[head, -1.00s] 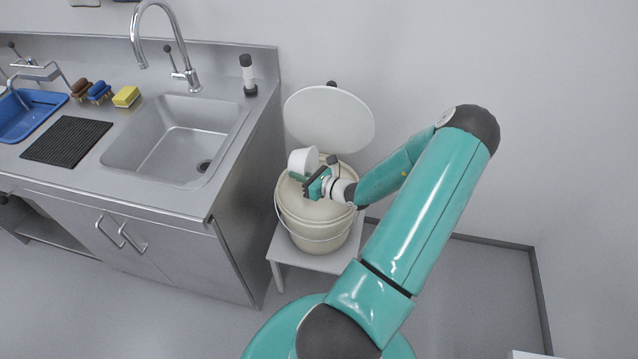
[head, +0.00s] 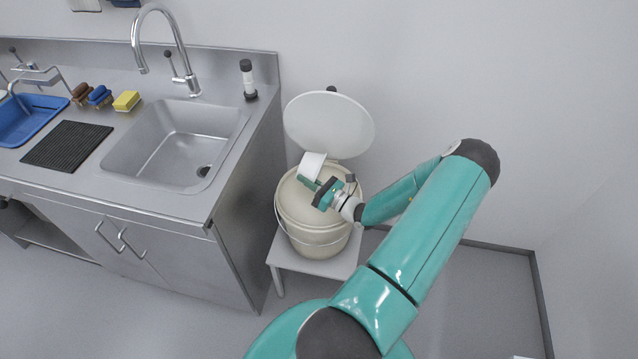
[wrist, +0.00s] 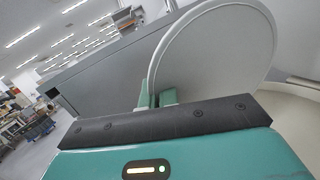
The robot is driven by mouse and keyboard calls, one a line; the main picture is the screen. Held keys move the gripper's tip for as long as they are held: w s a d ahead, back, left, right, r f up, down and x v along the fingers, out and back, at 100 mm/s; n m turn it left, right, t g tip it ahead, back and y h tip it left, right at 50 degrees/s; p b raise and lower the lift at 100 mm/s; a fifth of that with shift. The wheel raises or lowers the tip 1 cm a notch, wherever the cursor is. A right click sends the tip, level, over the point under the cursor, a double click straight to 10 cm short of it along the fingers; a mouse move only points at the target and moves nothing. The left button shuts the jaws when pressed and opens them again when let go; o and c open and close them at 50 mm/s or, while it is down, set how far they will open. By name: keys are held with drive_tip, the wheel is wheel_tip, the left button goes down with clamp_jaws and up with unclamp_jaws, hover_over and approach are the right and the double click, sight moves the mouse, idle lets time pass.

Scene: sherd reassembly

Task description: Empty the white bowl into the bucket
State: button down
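The white bowl (head: 313,164) is tipped on its side above the cream bucket (head: 311,240) in the head view. My gripper (head: 309,182) is shut on the bowl's edge and holds it over the bucket's mouth. In the wrist view the bowl (wrist: 215,50) shows as a large tilted pale disc, with my green fingers (wrist: 157,97) at its lower left edge. The bucket's pale rim (wrist: 298,105) shows at the right there. Whether anything is left in the bowl, and what is in the bucket, I cannot tell.
The bucket stands on a small grey stool (head: 315,266) by the wall. Its round white lid (head: 330,122) stands raised behind it. A steel counter with a sink (head: 178,145) is close on the left.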

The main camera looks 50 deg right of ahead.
drive_tip(key=shift+w+a+r+g, duration=0.1)
drive_tip(key=shift+w+a+g, duration=0.1)
drive_tip(key=shift+w+g, duration=0.3)
drive_tip(key=w+a+f+n+g+h+p, duration=0.1)
drive_tip(key=w+a+f+n+g+h, duration=0.1)
drive_tip(key=w+g, duration=0.5)
wheel_tip(320, 180, down, 2)
drive_tip(key=a+g, duration=0.1)
drive_tip(key=g, duration=0.5)
drive_tip(key=shift+w+f+n+p, duration=0.15)
drive_tip(key=shift+f+n+p, duration=0.1)
drive_tip(key=shift+n+p, duration=0.05)
drive_tip(key=shift+w, duration=0.1)
drive_tip(key=shift+w+r, duration=0.15)
drive_tip(key=shift+w, duration=0.15)
drive_tip(key=shift+w+f+g, duration=0.15)
drive_tip(key=shift+f+g, duration=0.05)
drive_tip(key=shift+g, duration=0.2)
drive_tip(key=shift+w+a+r+g+h+p, duration=0.15)
drive_tip(key=shift+w+r+g+h+p, duration=0.05)
drive_tip(key=shift+w+g+p, duration=0.25)
drive_tip(key=shift+w+a+r+g+h+p, duration=0.1)
drive_tip(key=shift+w+r+g+h+p, duration=0.1)
drive_tip(key=shift+w+g+p, duration=0.15)
drive_tip(key=shift+w, duration=0.1)
